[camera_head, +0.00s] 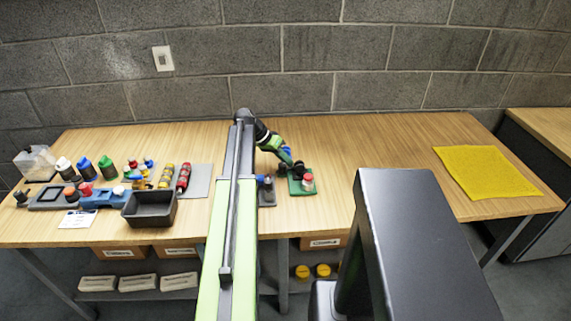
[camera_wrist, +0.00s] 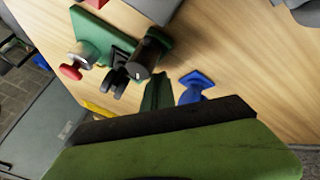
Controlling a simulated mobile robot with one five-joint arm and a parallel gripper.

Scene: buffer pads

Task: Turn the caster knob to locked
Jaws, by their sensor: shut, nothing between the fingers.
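A green plate (camera_head: 302,188) stands on the wooden table right of my arm, with a red knob (camera_head: 308,178) on its front part. In the wrist view the green plate (camera_wrist: 92,28) carries the red knob (camera_wrist: 72,70), a black forked piece (camera_wrist: 117,76) and a dark cylinder (camera_wrist: 145,56) with a small pale mark. I cannot tell for sure which is the caster knob. My gripper (camera_head: 290,163) is shut and empty, just behind the plate; in the wrist view its green tip (camera_wrist: 157,91) points toward the dark cylinder. Contact is unclear.
A blue piece (camera_wrist: 195,87) stands close beside my gripper. A small dark holder (camera_head: 267,198) is left of the plate. Bottles, a black bin (camera_head: 149,209) and red and yellow cylinders crowd the left. A yellow mat (camera_head: 488,171) lies right; the table between is clear.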

